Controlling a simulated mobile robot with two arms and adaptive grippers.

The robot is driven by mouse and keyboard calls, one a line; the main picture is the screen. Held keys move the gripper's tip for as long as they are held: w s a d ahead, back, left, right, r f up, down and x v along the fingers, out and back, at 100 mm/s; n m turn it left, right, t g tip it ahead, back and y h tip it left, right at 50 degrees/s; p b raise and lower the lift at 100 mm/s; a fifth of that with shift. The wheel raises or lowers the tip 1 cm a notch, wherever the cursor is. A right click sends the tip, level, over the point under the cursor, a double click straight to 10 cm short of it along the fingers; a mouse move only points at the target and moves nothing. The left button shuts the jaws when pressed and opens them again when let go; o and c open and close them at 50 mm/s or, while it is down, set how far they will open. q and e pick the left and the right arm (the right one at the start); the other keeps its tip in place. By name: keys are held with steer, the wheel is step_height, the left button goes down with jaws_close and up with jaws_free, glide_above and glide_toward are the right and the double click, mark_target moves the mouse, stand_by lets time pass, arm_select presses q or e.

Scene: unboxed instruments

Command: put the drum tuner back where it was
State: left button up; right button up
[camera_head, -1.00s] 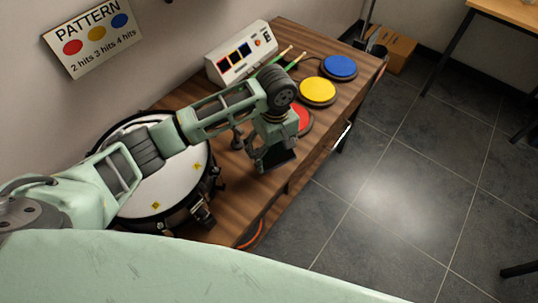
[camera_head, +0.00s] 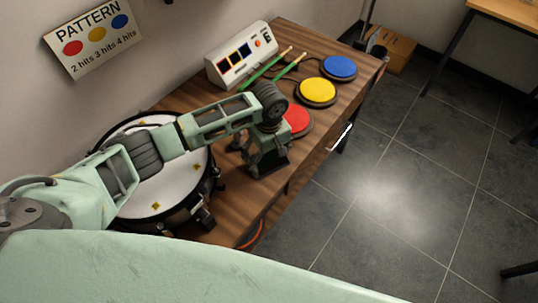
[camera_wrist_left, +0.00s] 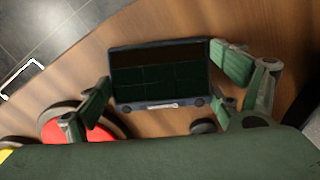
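The drum tuner (camera_wrist_left: 160,75), a dark flat box with a gridded black screen and a row of small controls along one edge, fills the middle of the left wrist view. My left gripper (camera_head: 268,160) has its fingers at the tuner's two short sides, and they look closed on it. In the head view the gripper is over the front part of the wooden table (camera_head: 230,215), between the drum (camera_head: 165,190) and the red pad (camera_head: 296,120). The gripper mostly hides the tuner there. I cannot tell whether its underside touches the table. My right gripper is out of view.
The yellow pad (camera_head: 317,91) and blue pad (camera_head: 339,68) lie farther along the table. Green drumsticks (camera_head: 272,70) lie before a white console (camera_head: 240,55). A small dark round thing (camera_wrist_left: 204,127) is close to the gripper. The table's front edge is near.

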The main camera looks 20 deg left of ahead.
mark_target(269, 157)
arm_select(q)
steer(key=shift+o, duration=1.2)
steer(key=shift+r, duration=0.1)
step_height(269, 157, up, 12)
